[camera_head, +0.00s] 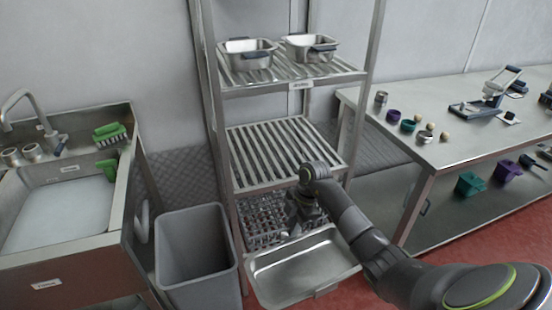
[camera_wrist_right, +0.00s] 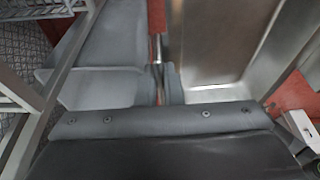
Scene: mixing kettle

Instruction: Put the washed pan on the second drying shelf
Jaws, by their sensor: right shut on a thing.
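A shallow metal pan (camera_head: 303,268) is in front of the lower part of the drying rack, tilted toward me. My right gripper (camera_head: 308,226) is at the pan's back edge and is shut on it. In the right wrist view, the fingers (camera_wrist_right: 168,85) close at the rim, and the pan (camera_wrist_right: 215,45) extends to the right. The rack's middle slatted shelf (camera_head: 275,155) is empty and above the gripper. The upper slatted shelf (camera_head: 285,75) carries two metal pans with dark handles (camera_head: 247,54). My left gripper is not in view.
A grey bin (camera_head: 195,250) stands left of the pan, close to it. A wire-like basket (camera_head: 265,230) sits low in the rack behind the pan. The sink (camera_head: 55,215) is on the left, a steel table (camera_head: 450,140) on the right. Rack posts bound the shelves.

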